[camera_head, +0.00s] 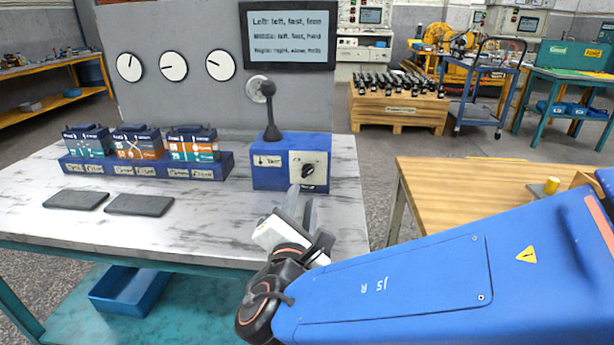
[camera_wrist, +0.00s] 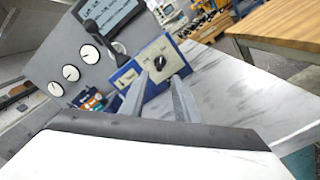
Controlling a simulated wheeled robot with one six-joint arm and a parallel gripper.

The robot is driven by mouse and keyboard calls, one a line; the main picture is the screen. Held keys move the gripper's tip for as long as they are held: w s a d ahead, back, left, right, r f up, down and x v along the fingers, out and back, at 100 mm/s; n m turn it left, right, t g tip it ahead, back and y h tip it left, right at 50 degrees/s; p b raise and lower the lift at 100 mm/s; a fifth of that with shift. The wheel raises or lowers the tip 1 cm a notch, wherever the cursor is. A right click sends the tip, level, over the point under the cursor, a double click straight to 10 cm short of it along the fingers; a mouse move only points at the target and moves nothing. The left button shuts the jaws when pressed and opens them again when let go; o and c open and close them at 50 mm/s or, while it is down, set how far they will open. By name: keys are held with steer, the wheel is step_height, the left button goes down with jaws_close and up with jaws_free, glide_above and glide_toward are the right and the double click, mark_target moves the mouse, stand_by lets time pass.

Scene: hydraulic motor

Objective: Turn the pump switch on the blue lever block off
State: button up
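The blue lever block (camera_head: 270,176) stands on the marble-look table, with a black lever (camera_head: 271,115) rising upright from its top. The pump switch (camera_head: 308,170) is a black rotary knob on a pale plate on the block's front. In the wrist view the knob (camera_wrist: 160,63) shows beyond and between the fingertips, with the blue block (camera_wrist: 130,72) around its plate. My gripper (camera_head: 301,205) is in front of the block, below the switch. Its two fingers (camera_wrist: 165,92) are apart with nothing between them, and I see no contact with the knob.
Three small labelled units stand in a blue rack (camera_head: 220,172) left of the block. Two dark flat pads (camera_head: 140,204) lie in front of it. A grey panel with three gauges (camera_head: 173,66) and a screen (camera_head: 288,36) stands behind. A wooden table (camera_head: 470,195) is at right.

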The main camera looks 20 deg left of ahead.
mark_target(307, 174)
steer(key=x, duration=1.1)
steer(key=shift+d, duration=0.1)
steer(key=shift+c, duration=0.2)
steer(key=c, duration=0.7)
